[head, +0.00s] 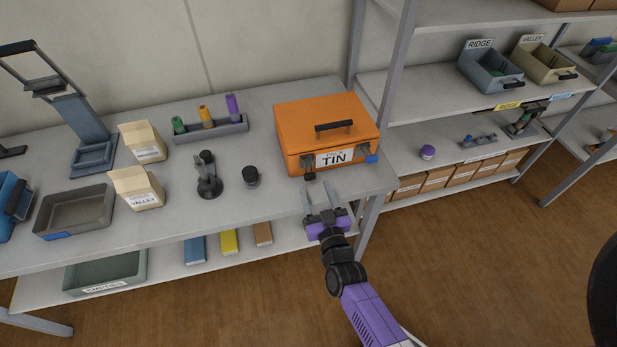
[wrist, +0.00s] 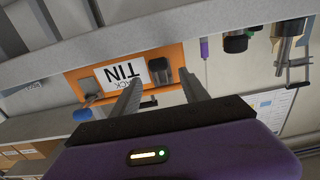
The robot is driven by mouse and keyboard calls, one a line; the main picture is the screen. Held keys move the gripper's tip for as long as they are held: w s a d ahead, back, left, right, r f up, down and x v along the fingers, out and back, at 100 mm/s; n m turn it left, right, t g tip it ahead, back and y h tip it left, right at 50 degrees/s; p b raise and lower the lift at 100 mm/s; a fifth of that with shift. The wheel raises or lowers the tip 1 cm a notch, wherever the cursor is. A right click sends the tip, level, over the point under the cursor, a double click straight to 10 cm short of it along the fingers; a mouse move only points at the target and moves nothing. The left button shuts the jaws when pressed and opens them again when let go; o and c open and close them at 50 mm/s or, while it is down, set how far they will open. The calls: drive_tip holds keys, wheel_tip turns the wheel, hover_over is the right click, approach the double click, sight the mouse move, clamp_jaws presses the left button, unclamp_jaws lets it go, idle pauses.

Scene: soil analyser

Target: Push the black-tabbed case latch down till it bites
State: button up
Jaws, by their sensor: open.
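The orange case (head: 318,125), with its lid down and a black handle on top, stands near the right end of the bench. Its front carries a white TIN label (head: 334,159). The black-tabbed latch (head: 310,174) is at the front left of the case, and a blue-tabbed latch (head: 371,158) is at the front right. My gripper (head: 317,190) is open and empty, just in front of the black latch and apart from it. In the wrist view the case is upside down, with the black latch (wrist: 160,72) beyond my two fingers (wrist: 163,88). I cannot tell whether the latch is engaged.
A black knob-topped cylinder (head: 250,177) and a dark stand (head: 208,176) are left of the case. A rack of coloured tubes (head: 211,128) is behind them. Paper bags (head: 138,187) and a grey tray (head: 75,211) lie farther left. The bench's right edge is close to the case.

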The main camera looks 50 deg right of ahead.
sight(311, 177)
drive_tip(key=shift+x, duration=2.2)
